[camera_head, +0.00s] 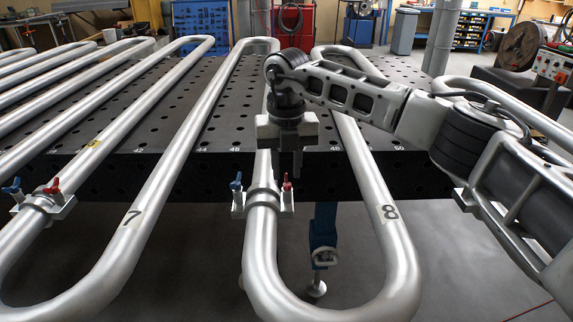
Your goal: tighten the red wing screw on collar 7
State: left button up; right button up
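No number shows on the collar itself. My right gripper (291,170) points down, its dark fingers just above the red wing screw in the picture. I cannot tell whether they touch it or how far they are parted. My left gripper is not in view.
Another collar (43,203) with blue and red wing screws sits on a tube at the left. Long silver tubes run over a dark perforated table (225,135), their bends overhanging its front edge. A blue support leg (322,235) stands below.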

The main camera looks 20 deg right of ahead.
aim_at(286, 174)
notch_tip(286, 174, up, 16)
dwell(0.5)
jog(key=shift+s, duration=0.1)
